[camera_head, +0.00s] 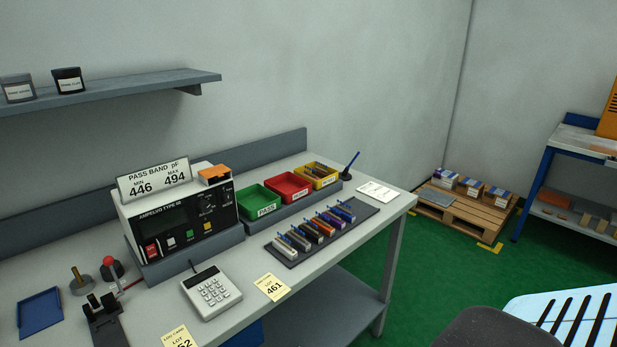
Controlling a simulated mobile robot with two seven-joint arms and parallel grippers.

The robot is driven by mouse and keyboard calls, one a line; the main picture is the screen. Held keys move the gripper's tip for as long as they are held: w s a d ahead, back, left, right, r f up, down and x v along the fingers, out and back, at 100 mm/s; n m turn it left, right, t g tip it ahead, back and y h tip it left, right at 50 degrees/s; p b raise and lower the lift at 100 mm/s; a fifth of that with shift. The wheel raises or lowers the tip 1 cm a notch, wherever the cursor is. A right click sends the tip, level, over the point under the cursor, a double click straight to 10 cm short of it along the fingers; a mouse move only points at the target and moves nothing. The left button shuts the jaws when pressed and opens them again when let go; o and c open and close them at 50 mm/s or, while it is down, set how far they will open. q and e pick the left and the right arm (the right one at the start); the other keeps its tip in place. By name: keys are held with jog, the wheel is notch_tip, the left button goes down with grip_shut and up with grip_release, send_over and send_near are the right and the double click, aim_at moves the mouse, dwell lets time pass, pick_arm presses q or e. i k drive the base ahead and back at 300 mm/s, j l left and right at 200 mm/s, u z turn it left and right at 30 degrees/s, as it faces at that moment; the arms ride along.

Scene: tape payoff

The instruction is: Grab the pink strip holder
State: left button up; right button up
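Several small strip holders stand in a row on a dark tray (286,262) on the workbench. They run from a whitish holder (286,250) at the near left, through grey and orange-brown ones, to a purple holder (331,220) and a blue-grey one at the far right. Each has a blue piece at its upper end. I cannot make out a clearly pink holder at this size. Neither of my grippers shows in the view.
Behind the tray are green (260,211), red (288,196) and yellow (334,182) bins. A meter (180,222) stands left; a keypad (212,296) and lot card (272,288) lie in front. A shelf (140,86) hangs above.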

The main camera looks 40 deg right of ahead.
aim_at(307, 172)
jog(key=l+u, duration=0.15)
jog(key=l, duration=1.3)
jog(key=l+u, duration=0.1)
jog(key=l, duration=1.4)
jog(key=l+u, duration=0.15)
jog(key=l, duration=1.3)
jog(key=l+u, duration=0.1)
jog(key=l, duration=0.85)
jog(key=l+u, duration=0.15)
jog(key=l, duration=0.8)
jog(key=k, duration=0.05)
